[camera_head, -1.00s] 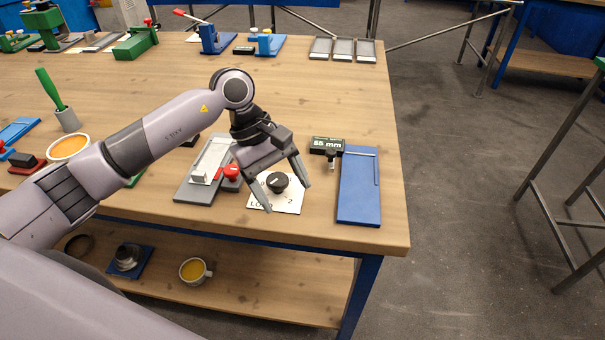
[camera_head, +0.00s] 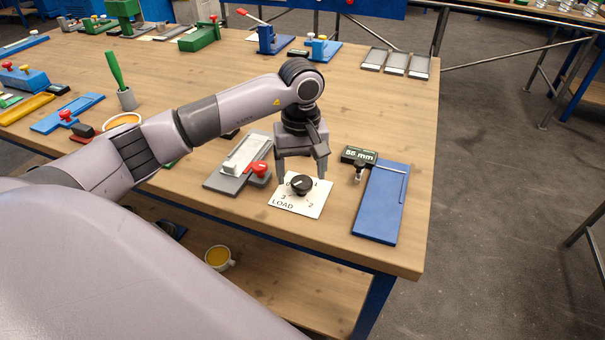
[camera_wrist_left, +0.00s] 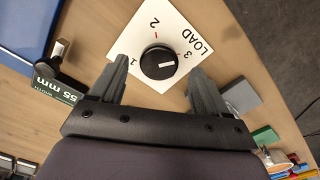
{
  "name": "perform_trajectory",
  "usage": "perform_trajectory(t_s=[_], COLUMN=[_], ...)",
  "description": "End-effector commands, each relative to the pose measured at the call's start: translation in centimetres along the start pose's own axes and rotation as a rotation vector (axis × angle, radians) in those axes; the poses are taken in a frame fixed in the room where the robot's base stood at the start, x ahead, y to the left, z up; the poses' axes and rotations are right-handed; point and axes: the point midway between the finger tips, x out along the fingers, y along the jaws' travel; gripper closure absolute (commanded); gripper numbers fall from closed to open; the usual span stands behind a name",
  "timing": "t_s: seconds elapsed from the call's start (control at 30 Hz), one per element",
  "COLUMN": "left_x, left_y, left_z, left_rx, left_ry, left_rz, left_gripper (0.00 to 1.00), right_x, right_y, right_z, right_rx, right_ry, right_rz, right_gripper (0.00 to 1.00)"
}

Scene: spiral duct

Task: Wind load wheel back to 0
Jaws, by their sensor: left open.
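The load wheel is a round black knob (camera_head: 301,185) on a white card (camera_head: 312,207) marked LOAD, with numbers around it. In the left wrist view the knob (camera_wrist_left: 159,62) has a white line lying toward the 3 side, and a red tick shows beside the 2. The 0 is not visible in that view. My left gripper (camera_head: 302,180) is open above the card, pointing down. Its two fingers stand on either side of the knob, with visible gaps in the left wrist view (camera_wrist_left: 159,68). Whether its fingertips reach knob height is unclear. My right gripper is not in view.
A grey fixture (camera_head: 240,165) with a red knob (camera_head: 258,169) stands close left of the card. A 55 mm gauge display (camera_head: 359,156) and a blue plate (camera_head: 382,203) lie to the right. The table's front edge (camera_head: 330,252) is close below the card.

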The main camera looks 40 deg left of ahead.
Motion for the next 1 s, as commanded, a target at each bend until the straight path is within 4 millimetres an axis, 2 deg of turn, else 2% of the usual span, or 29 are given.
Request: perform_trajectory(t_s=[0.2,0.47,0.5,0.57,0.6,0.67,1.0], left_x=[1.9,2.1,2.1,2.1,2.1,2.1,2.1], left_y=[0.1,0.1,0.1,0.1,0.1,0.1,0.1], left_z=[0.0,0.0,0.0,0.0,0.0,0.0,0.0], left_rx=[-0.001,0.000,0.000,0.000,0.000,-0.001,-0.037], left_ry=[-0.002,-0.001,-0.001,-0.001,-0.001,-0.001,0.000], left_rz=[0.002,0.002,0.002,0.002,0.002,0.002,0.003], left_gripper=[0.24,0.24,0.31,0.50,0.63,0.80,0.80], right_x=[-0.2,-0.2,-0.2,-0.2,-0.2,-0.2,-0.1], right_y=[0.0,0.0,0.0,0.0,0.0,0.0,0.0], right_z=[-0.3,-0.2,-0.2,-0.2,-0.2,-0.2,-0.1], right_rx=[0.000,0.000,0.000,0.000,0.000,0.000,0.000], right_ry=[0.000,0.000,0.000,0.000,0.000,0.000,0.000], right_rz=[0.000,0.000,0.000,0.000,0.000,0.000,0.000], right_gripper=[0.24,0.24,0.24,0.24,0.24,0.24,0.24])
